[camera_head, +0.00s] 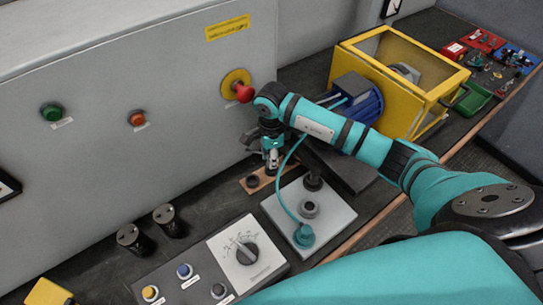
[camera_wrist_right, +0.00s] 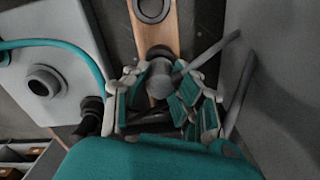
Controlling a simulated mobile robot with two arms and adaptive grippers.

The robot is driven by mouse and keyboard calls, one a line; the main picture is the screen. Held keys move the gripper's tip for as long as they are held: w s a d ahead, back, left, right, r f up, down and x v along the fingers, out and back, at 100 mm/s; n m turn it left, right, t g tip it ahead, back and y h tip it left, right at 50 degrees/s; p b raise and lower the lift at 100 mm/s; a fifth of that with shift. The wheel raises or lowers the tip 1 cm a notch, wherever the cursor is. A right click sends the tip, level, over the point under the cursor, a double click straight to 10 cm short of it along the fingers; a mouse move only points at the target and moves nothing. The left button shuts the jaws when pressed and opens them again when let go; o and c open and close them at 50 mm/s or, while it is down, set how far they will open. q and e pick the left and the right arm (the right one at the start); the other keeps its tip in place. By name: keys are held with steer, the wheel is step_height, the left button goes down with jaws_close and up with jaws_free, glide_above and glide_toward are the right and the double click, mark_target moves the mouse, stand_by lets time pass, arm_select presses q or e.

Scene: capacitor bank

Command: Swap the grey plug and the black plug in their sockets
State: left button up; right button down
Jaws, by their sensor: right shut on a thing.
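My right gripper (camera_head: 272,165) points down over the right end of a copper-coloured strip (camera_head: 268,179). In the right wrist view the gripper (camera_wrist_right: 168,100) is shut on the grey plug (camera_wrist_right: 159,80), which stands over the strip (camera_wrist_right: 158,32). A dark collar shows at the plug's far end; I cannot tell if it is seated in a socket. An empty ring socket (camera_wrist_right: 152,8) lies on the strip, also seen in the head view (camera_head: 252,181). The black plug (camera_head: 313,182) stands behind the grey plate; it also shows in the wrist view (camera_wrist_right: 90,116). My left gripper is not in view.
The grey plate (camera_head: 335,214) carries a raised round fitting (camera_head: 309,208). A teal cable (camera_head: 279,195) arcs down to a teal round end (camera_head: 303,236). A knob panel (camera_head: 247,262) and two dark cylinders (camera_head: 165,215) stand left. The cabinet wall (camera_head: 130,80) is close behind.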

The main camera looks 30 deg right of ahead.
steer(key=shift+f+b, duration=0.65)
steer(key=shift+f, duration=0.2)
steer(key=c, duration=1)
jaws_free()
steer(key=shift+c, duration=0.2)
step_height(320, 180, up, 12)
